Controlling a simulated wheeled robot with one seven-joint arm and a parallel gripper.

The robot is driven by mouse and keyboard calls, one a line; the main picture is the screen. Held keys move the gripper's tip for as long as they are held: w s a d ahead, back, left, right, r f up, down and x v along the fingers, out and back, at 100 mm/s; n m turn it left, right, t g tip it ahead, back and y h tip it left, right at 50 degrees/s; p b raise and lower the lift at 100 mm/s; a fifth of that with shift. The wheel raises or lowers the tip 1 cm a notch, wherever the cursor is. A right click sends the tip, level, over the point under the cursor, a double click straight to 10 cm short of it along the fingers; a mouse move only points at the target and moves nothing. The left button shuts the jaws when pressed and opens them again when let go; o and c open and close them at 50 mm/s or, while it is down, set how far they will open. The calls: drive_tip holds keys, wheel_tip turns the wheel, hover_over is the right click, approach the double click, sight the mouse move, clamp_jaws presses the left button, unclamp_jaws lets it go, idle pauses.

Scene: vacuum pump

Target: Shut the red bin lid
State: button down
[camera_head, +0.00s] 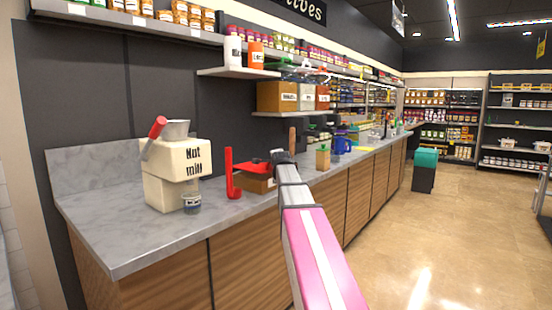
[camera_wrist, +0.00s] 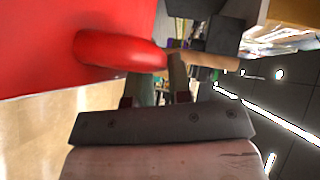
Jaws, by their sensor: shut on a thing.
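The red lid (camera_head: 256,168) is a flat red piece above a brown bin (camera_head: 258,184) on the counter, at the left of my gripper. In the wrist view a broad red panel (camera_wrist: 45,45) with a rounded red handle (camera_wrist: 120,50) fills the upper left. My gripper (camera_head: 281,157) is at the right end of the red lid. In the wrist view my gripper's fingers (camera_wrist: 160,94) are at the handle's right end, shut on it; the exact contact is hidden. How far the lid stands open is hard to tell.
A red upright piece with a curved foot (camera_head: 231,175) stands left of the bin. A cream nut mill (camera_head: 172,165) and small jar (camera_head: 192,203) are farther left. A wooden stick (camera_head: 292,140) rises behind my gripper. A shelf (camera_head: 238,72) hangs above. The counter's front left is clear.

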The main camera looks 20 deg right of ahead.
drive_tip(key=shift+s+f, duration=0.1)
drive_tip(key=shift+f, duration=0.25)
drive_tip(key=c, duration=1.3)
unclamp_jaws()
drive_tip(key=shift+c, duration=0.2)
drive_tip(key=v, duration=1)
drive_tip(key=shift+s+r, duration=0.2)
drive_tip(key=shift+s, duration=0.15)
drive_tip(key=shift+a, duration=0.1)
